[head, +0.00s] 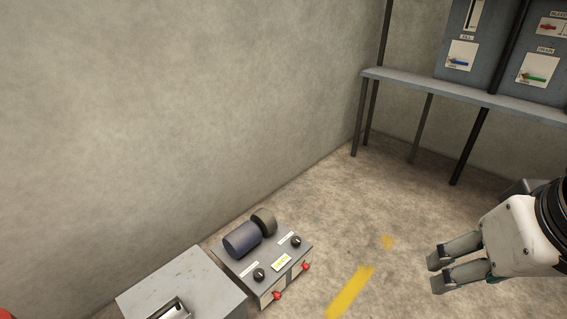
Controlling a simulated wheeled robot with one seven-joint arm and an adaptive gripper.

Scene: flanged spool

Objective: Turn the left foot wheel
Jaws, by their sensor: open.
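No part can be clearly told as the left foot wheel. A low grey pump unit (255,278) stands on the floor below the middle of the head view. It has a dark blue cylinder and a dark round end piece (264,221) on top. Two black knobs show on its top, a left one (259,274) and a right one (295,241). Two small red handles show on its front side, a left one (277,295) and a right one (306,266). My gripper (441,271) is open and empty, to the right of the unit and apart from it.
A grey metal box (180,285) with a slot stands left of the unit. A grey shelf (470,97) on dark legs carries panels with coloured levers at the upper right. A yellow stripe (350,292) marks the floor. Floor between unit and gripper is clear.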

